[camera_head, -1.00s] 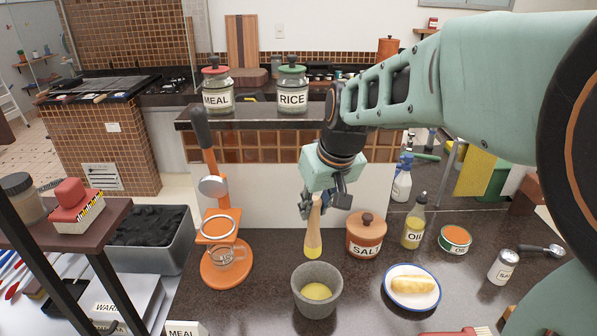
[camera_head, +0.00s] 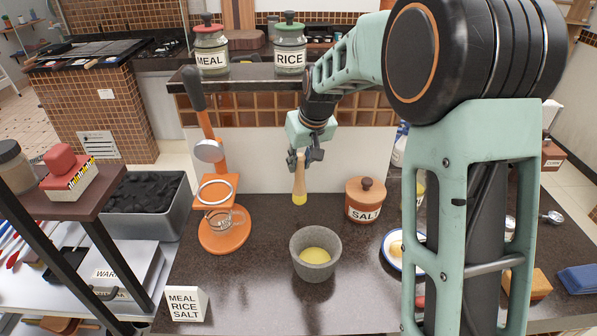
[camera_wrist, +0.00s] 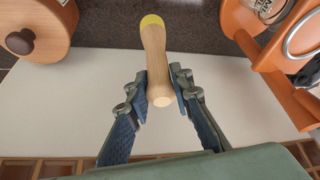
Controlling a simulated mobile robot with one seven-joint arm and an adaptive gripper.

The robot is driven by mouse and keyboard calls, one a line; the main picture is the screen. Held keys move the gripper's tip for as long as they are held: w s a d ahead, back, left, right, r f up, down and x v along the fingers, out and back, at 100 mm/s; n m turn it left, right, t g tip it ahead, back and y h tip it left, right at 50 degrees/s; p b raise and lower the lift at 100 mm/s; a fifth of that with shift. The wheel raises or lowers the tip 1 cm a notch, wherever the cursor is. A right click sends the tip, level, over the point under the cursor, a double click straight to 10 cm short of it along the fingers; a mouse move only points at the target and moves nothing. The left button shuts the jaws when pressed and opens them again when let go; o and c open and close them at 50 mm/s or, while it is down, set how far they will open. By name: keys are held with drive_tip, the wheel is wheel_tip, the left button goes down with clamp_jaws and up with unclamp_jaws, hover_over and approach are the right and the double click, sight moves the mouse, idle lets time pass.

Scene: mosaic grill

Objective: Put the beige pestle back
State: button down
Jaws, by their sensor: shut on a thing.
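The beige pestle (camera_head: 299,184) hangs upright in my gripper (camera_head: 304,158), its yellow-coated end pointing down. In the wrist view the pestle (camera_wrist: 157,62) is between the two blue-padded fingers of my gripper (camera_wrist: 160,88), which are shut on its handle. The grey stone mortar (camera_head: 315,268) stands on the dark counter, nearer the camera than the pestle, with yellow stuff inside. The pestle is above the counter, behind the mortar and apart from it.
An orange press stand (camera_head: 224,240) with a glass cup is on the left. The orange salt pot (camera_head: 365,214) is right of the pestle. A raised shelf (camera_head: 255,80) with meal and rice jars is behind. My arm hides much of the right counter.

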sight(299, 173)
drive_tip(key=shift+w+a+f, duration=0.15)
drive_tip(key=shift+w+f, duration=0.4)
drive_tip(key=shift+f, duration=0.2)
drive_tip(key=shift+w+f+b, duration=0.15)
drive_tip(key=shift+f+b, duration=0.9)
drive_tip(key=shift+f, duration=0.5)
drive_tip(key=shift+f, duration=0.15)
drive_tip(key=c, duration=1.7)
unclamp_jaws()
drive_tip(key=shift+r, duration=0.5)
drive_tip(key=b+v, duration=0.1)
drive_tip(key=v, duration=1)
drive_tip(key=shift+s+r, duration=0.15)
drive_tip(key=shift+s, duration=0.15)
